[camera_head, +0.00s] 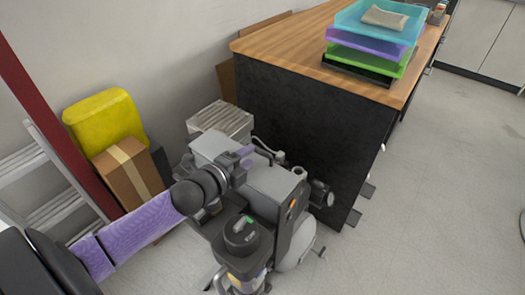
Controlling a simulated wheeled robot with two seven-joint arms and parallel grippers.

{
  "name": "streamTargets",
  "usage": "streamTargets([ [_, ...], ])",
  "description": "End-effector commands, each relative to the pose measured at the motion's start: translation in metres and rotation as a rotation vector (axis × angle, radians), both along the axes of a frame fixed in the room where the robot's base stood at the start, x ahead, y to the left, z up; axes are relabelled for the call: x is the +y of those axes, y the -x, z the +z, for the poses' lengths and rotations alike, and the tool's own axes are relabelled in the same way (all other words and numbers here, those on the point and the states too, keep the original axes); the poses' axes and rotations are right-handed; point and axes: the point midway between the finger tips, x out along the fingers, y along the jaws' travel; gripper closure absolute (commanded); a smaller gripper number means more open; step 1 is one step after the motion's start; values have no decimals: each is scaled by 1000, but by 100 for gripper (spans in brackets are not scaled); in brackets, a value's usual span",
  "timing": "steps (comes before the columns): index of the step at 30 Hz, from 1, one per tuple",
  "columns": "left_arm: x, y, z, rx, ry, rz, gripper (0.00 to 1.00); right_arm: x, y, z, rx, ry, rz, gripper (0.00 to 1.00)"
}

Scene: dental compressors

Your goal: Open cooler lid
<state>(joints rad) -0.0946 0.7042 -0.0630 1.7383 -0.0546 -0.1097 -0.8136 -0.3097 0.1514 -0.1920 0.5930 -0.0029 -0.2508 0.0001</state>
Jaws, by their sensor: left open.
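A grey compressor unit (272,184) with box-shaped housings stands on the floor beside the black side of the wooden-topped counter. I cannot tell for certain which part of it is the cooler lid. A flat grey top (211,146) shows just behind my left gripper and looks level. My left gripper (246,157) is open, at the end of my purple-sleeved arm coming from the lower left. It is over the grey housings; whether it touches them is unclear. My wrist hides part of the unit.
A cardboard box (128,174), a yellow case (106,120) and a ladder (38,165) are at the left. Stacked trays (371,47) sit on the counter (289,43). The floor at right is clear.

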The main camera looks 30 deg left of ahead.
Motion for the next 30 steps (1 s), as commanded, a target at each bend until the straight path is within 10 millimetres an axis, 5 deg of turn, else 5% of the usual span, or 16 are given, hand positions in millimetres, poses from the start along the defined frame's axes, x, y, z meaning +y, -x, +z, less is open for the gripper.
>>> streamTargets([
  [9, -3, -44, -11, 1, 1, 1, 55, -3, 11, -22, 36, 9, -4, 16],
  [19, -4, -49, -10, 1, 1, 1, 55, 6, 13, -23, 38, -4, -11, 16],
  [26, -4, -48, -10, 1, 1, 1, 99, 6, 13, -23, 39, -5, -12, 16],
  [30, -4, -48, -10, 1, 1, 1, 100, 4, 12, -23, 38, -2, -10, 16],
])
